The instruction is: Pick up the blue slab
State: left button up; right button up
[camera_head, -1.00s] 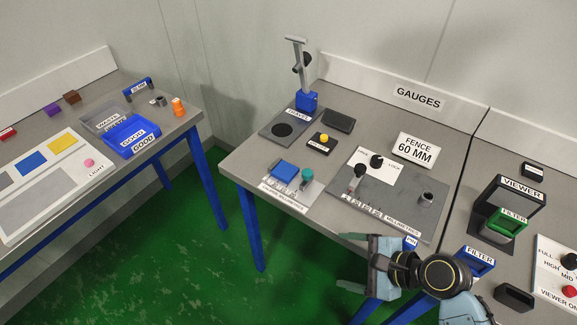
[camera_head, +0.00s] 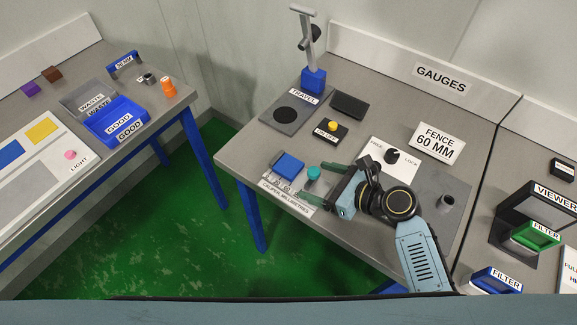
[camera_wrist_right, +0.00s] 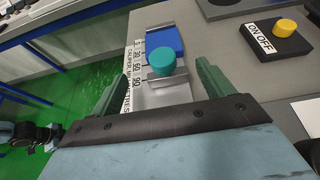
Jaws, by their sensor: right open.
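The blue slab (camera_head: 288,167) lies flat on the caliper (camera_head: 286,195) at the front left of the gauges table. A teal knob (camera_head: 313,173) stands beside it, on the side toward my gripper. In the right wrist view the slab (camera_wrist_right: 165,42) is ahead, its near part partly hidden by the teal knob (camera_wrist_right: 162,61). My right gripper (camera_head: 319,181) is open and empty, its fingers pointing left toward the knob and slab. In the right wrist view its green fingers (camera_wrist_right: 155,78) stand apart, with the knob ahead between them. My left gripper is not in view.
A yellow-buttoned box (camera_head: 329,130), a travel gauge stand (camera_head: 313,78) and a lock plate (camera_head: 391,157) stand near the caliper. A fence sign (camera_head: 436,143) stands to the right. Bare tabletop lies left of the caliper, before the table's edge.

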aim_at(304, 178)
jog(key=shift+w+a+f, duration=0.25)
jog(key=shift+w+a, duration=0.45)
jog(key=shift+w, duration=0.15)
jog(key=x, duration=0.2)
jog(key=shift+w+a+f+b, duration=0.15)
jog(key=shift+w+b, duration=0.1)
jog(key=shift+b, duration=0.1)
jog(key=shift+w+a, duration=0.15)
jog(key=shift+a, duration=0.05)
jog(key=c, duration=1)
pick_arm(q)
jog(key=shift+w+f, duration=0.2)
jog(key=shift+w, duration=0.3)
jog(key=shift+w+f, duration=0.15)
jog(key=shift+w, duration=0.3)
pick_arm(e)
jog(key=shift+c, duration=0.8)
